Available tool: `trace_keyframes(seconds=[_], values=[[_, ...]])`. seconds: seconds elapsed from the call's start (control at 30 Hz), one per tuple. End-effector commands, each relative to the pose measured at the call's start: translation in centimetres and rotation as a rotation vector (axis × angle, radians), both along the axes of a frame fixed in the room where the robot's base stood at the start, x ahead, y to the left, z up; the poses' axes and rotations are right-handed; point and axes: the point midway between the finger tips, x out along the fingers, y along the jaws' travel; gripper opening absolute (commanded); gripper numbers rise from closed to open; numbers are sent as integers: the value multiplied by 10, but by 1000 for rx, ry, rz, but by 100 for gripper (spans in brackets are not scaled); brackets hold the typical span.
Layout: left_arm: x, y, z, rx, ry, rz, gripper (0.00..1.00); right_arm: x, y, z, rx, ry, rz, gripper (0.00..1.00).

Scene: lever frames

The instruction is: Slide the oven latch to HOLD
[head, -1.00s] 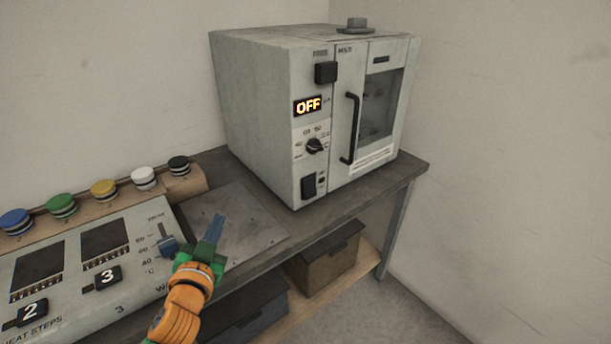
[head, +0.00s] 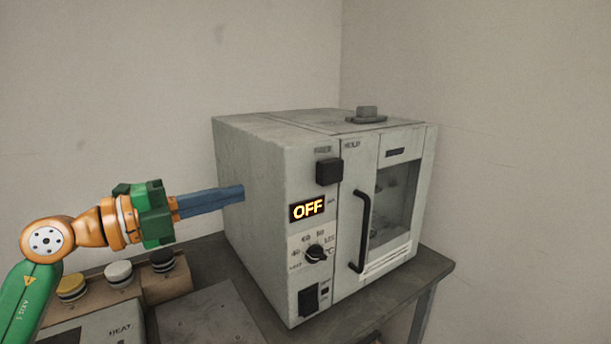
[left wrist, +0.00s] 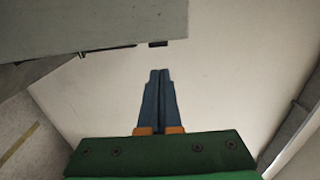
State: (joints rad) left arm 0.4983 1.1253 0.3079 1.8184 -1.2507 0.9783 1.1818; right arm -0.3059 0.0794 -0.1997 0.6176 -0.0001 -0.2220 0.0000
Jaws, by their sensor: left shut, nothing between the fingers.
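The oven (head: 265,185) is a grey box on the table, its display lit OFF. Its latch (head: 329,171) is a black block high on the front, at the left end under a small label that looks like FREE. The HOLD label is to its right, above the door edge. My left gripper (head: 240,192) is shut and empty, its blue fingers pointing right across the oven's left side in the head view, apart from the latch. The closed fingers also show in the left wrist view (left wrist: 160,76). My right gripper is not in view.
The oven door has a black vertical handle (head: 361,230). A dial (head: 316,253) and a lower black switch (head: 308,300) are below the display. A panel with coloured buttons (head: 118,273) stands at lower left. Walls rise behind and right.

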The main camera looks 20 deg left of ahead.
Motion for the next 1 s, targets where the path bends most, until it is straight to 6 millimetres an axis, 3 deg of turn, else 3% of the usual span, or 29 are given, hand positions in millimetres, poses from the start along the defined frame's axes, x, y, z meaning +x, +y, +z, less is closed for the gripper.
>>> trace_keyframes(seconds=[0.17, 0.6, 0.8, 1.0], values=[[17, -14, 8, -4, -1, -4, 0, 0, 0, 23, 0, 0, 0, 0], [90, -72, 7, -6, 1, -6, 0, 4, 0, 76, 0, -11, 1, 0], [107, -85, 3, -2, -1, -3, 0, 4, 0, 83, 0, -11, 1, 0], [110, -87, 1, -1, -1, -3, 0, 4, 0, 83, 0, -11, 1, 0]])
